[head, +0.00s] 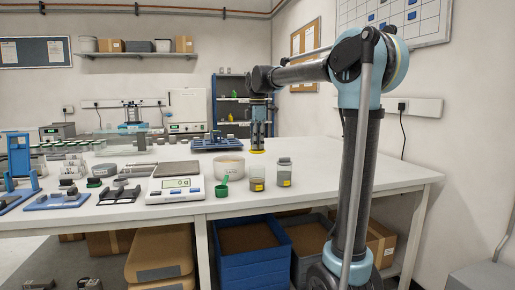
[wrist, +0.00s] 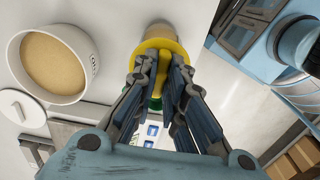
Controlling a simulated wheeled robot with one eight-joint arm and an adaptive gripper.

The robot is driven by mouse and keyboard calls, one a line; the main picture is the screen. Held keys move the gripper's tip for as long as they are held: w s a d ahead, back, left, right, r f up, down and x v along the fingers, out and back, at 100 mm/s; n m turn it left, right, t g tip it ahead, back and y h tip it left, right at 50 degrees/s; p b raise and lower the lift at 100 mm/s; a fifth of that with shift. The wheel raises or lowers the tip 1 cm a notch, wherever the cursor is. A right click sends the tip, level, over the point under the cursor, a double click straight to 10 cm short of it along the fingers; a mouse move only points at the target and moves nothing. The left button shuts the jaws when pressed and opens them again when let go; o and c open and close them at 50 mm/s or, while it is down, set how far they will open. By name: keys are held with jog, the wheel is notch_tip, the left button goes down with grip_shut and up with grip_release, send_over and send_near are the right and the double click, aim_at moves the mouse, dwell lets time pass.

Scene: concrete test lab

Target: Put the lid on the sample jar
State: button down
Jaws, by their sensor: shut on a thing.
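My gripper (head: 258,143) points down over the white table and is shut on a yellow lid (head: 257,151). In the wrist view the fingers (wrist: 160,75) close on the middle of this yellow lid (wrist: 168,46). A clear sample jar (head: 257,179) with a yellow label and brownish contents stands near the table's front edge. In the head view the lid shows directly above this jar, with a gap between them. In the wrist view a round jar (wrist: 158,32) is partly hidden behind the lid. A second clear jar (head: 284,172) stands to the right.
A white tub of tan powder (head: 229,167) stands just left of the jars; a green scoop (head: 222,188) is in front of it. A balance (head: 175,188) stands further left. A blue tray (head: 216,143) lies behind. The table's right side is clear.

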jog(key=shift+f, duration=2.85)
jog(key=shift+f, duration=0.15)
dwell(0.5)
jog(key=c, duration=1.1)
grip_release()
jog(key=shift+r, duration=3.55)
